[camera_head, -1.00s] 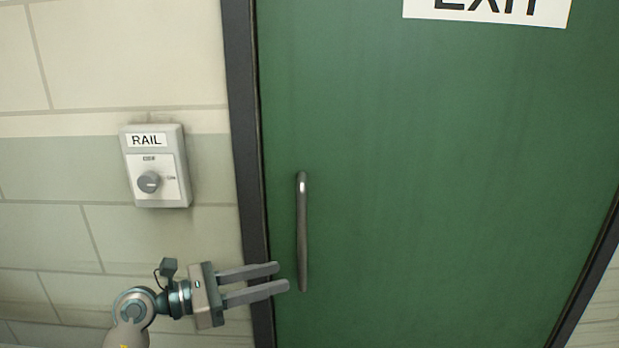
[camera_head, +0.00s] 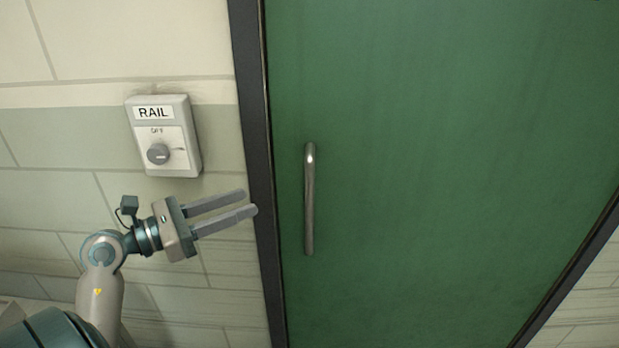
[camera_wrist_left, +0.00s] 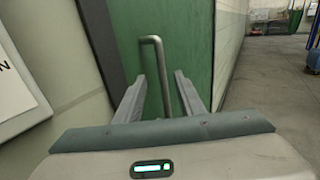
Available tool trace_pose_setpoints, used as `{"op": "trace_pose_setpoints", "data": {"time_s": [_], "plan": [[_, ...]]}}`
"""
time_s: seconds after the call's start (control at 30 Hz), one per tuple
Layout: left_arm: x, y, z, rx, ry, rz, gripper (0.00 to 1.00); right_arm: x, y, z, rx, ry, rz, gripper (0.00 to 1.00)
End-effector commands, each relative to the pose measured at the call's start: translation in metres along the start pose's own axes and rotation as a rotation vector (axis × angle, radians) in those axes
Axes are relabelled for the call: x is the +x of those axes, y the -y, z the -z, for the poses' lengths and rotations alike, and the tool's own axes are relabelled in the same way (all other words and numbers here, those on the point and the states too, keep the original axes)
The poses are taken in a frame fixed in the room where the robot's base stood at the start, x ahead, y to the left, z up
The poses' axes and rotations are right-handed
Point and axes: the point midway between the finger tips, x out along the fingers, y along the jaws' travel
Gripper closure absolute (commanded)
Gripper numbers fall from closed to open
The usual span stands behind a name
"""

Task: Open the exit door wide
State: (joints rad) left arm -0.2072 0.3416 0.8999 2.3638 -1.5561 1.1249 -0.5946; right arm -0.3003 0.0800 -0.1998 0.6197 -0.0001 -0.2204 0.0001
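The green exit door (camera_head: 430,160) stands closed in its dark frame in the head view. Its vertical metal bar handle (camera_head: 309,200) is near the door's left edge. My left gripper (camera_head: 250,202) is open and empty, left of the handle at the dark frame, with its fingers pointing right. In the left wrist view the handle (camera_wrist_left: 160,75) shows between the two open fingers (camera_wrist_left: 158,90), beyond them and apart from them. My right gripper is in neither view.
A grey box labelled RAIL (camera_head: 163,136) with a round knob is on the block wall left of the door, above my left gripper. The dark door frame (camera_head: 254,120) runs beside the fingertips. In the wrist view, open grey floor (camera_wrist_left: 275,95) lies to the right.

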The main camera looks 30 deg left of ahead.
Motion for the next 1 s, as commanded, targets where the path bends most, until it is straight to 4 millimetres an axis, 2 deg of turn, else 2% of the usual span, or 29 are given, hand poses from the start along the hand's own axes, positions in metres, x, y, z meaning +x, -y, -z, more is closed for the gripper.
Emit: {"op": "trace_pose_setpoints", "data": {"time_s": [0.27,0.8,1.0], "plan": [[0.032,0.0,-0.004,-0.001,0.002,0.001,0.64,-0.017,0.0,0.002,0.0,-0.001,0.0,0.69],[0.128,0.0,-0.004,-0.004,0.002,0.0,0.64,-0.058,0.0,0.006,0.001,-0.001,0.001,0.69],[0.155,0.0,-0.003,-0.003,0.001,0.0,0.64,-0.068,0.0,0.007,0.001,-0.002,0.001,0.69]]}}
